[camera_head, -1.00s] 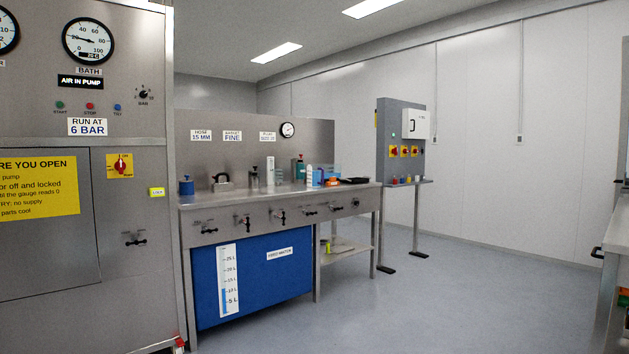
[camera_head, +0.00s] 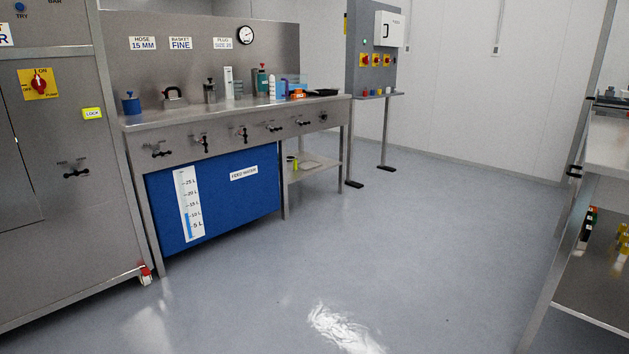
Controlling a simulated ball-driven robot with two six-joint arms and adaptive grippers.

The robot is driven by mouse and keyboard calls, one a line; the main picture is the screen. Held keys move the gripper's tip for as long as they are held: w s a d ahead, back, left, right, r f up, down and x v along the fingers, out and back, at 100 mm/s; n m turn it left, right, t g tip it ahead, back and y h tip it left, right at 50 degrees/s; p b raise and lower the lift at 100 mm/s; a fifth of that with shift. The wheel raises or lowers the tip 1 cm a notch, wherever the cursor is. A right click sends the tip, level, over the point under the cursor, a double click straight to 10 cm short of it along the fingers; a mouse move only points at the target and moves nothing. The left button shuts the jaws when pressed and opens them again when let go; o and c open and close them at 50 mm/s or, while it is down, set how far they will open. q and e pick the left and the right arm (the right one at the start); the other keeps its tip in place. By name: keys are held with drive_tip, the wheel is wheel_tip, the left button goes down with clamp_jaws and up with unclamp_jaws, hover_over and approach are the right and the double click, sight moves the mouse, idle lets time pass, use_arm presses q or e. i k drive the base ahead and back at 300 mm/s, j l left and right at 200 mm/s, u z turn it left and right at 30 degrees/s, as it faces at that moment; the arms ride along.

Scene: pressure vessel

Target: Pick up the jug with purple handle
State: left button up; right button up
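Neither of my grippers is in view.
A steel cabinet (camera_head: 55,230) stands at the left. A blue feed water tank (camera_head: 240,198) is under the bench. A grey control panel (camera_head: 366,60) stands behind it. A steel table with a lower shelf (camera_head: 590,300) is at the right edge. The floor (camera_head: 400,250) between is clear.

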sight(276, 84)
drive_tip(key=i, duration=3.25)
